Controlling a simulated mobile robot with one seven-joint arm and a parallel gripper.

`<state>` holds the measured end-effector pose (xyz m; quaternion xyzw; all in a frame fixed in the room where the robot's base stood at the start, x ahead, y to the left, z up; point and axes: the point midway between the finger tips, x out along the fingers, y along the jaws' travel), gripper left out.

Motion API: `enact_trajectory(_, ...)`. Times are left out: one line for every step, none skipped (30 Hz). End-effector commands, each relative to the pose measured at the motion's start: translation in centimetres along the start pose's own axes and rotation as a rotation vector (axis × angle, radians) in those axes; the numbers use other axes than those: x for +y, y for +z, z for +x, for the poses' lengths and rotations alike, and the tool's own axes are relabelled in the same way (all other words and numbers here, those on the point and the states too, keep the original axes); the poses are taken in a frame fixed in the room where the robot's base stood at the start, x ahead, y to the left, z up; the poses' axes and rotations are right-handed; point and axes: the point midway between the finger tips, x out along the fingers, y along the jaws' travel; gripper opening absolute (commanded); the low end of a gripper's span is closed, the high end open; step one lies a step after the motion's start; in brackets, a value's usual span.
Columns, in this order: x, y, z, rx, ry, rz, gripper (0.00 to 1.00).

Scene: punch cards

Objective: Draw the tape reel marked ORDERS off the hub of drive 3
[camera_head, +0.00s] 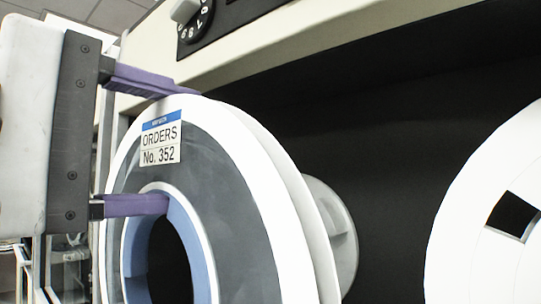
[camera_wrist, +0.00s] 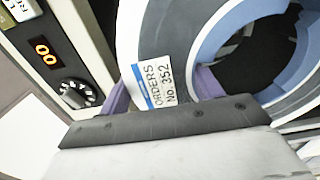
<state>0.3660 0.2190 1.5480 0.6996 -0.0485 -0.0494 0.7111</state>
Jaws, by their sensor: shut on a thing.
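The tape reel (camera_head: 235,190) is white-rimmed with a dark grey face and a blue inner ring. Its label (camera_head: 160,143) reads ORDERS No. 352; the label also shows in the wrist view (camera_wrist: 158,85). My gripper (camera_head: 180,148) is shut on the reel's ring, with one purple finger at the outer rim and the other in the centre hole. The hole looks dark, with no hub seen filling it. A pale grey round hub (camera_head: 340,230) shows behind the reel to the right, partly hidden by it. I cannot tell whether they touch.
Another white reel (camera_head: 465,230) stands at the right on the dark drive face (camera_head: 400,120). A cream panel edge (camera_head: 250,45) with a numbered dial (camera_head: 195,20) runs above. The wrist view shows a lit display (camera_wrist: 43,50) beside the dial (camera_wrist: 76,94).

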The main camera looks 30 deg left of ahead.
Motion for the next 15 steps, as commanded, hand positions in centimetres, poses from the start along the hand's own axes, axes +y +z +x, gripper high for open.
enact_trajectory(0.2,0.0,-0.5,0.0,0.004,-0.001,0.24)
enact_trajectory(0.2,0.0,-0.8,0.0,0.004,-0.001,0.24)
enact_trajectory(0.2,0.0,-1.2,0.0,0.004,0.0,0.24)
enact_trajectory(0.1,0.0,-1.5,0.0,0.003,0.0,0.24)
enact_trajectory(0.1,0.0,-1.7,0.0,0.003,0.0,0.24)
enact_trajectory(0.1,0.0,-2.1,0.0,0.004,0.0,0.24)
enact_trajectory(0.2,0.0,-2.4,0.0,0.004,0.0,0.24)
enact_trajectory(0.2,0.0,-2.7,0.0,0.004,0.0,0.24)
enact_trajectory(0.2,0.0,-3.0,0.001,0.003,0.0,0.24)
enact_trajectory(0.2,0.0,-3.3,0.001,0.003,0.0,0.24)
enact_trajectory(0.2,0.0,-3.6,0.0,0.003,0.0,0.24)
enact_trajectory(0.2,0.0,-3.9,-0.001,0.004,0.0,0.24)
enact_trajectory(0.2,0.0,-4.2,-0.001,0.004,0.0,0.24)
enact_trajectory(0.2,0.0,-4.5,-0.001,0.003,0.0,0.24)
enact_trajectory(0.1,0.0,-4.9,-0.001,0.003,0.0,0.24)
